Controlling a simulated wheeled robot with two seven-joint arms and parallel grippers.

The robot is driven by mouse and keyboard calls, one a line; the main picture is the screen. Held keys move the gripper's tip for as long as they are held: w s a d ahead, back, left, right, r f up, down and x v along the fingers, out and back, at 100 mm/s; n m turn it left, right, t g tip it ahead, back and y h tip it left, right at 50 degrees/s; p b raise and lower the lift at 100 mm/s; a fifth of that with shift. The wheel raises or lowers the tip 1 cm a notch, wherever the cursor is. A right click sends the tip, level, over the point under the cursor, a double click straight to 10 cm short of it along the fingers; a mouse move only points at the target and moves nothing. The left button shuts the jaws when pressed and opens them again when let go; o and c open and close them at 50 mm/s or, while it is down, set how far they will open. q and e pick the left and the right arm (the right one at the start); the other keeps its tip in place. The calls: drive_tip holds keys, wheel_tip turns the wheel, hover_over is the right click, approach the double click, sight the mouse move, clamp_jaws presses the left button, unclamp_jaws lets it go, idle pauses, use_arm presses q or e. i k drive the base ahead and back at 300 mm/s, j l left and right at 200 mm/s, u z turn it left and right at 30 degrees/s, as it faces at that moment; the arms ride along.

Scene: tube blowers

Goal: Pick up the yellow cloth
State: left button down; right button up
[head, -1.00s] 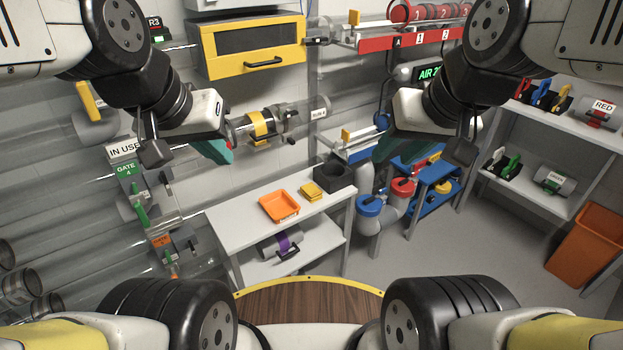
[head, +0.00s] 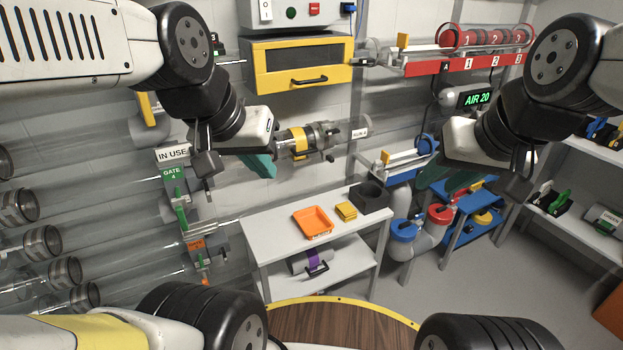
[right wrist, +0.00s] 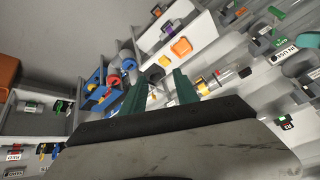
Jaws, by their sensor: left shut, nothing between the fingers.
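The yellow cloth (head: 346,211) looks like a small folded square. It lies on the white table (head: 268,231), between the orange tray (head: 313,222) and a dark open box (head: 370,197). My left gripper (head: 262,165) is shut and empty, its teal fingers in the air up and to the left of the cloth in the head view. My right gripper (head: 432,176) is up and to the right of the cloth, in the air. In the right wrist view its two green fingers (right wrist: 160,92) stand apart with nothing held between them.
A clear tube with a yellow band (head: 298,141) runs along the wall behind the table. The table's left part is bare.

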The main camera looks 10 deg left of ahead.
sight(347, 212)
drive_tip(key=i+l+u, duration=0.5)
drive_tip(key=l+u, duration=0.2)
drive_tip(key=i+l+u, duration=0.15)
drive_tip(key=l+u, duration=0.2)
drive_tip(key=l, duration=0.1)
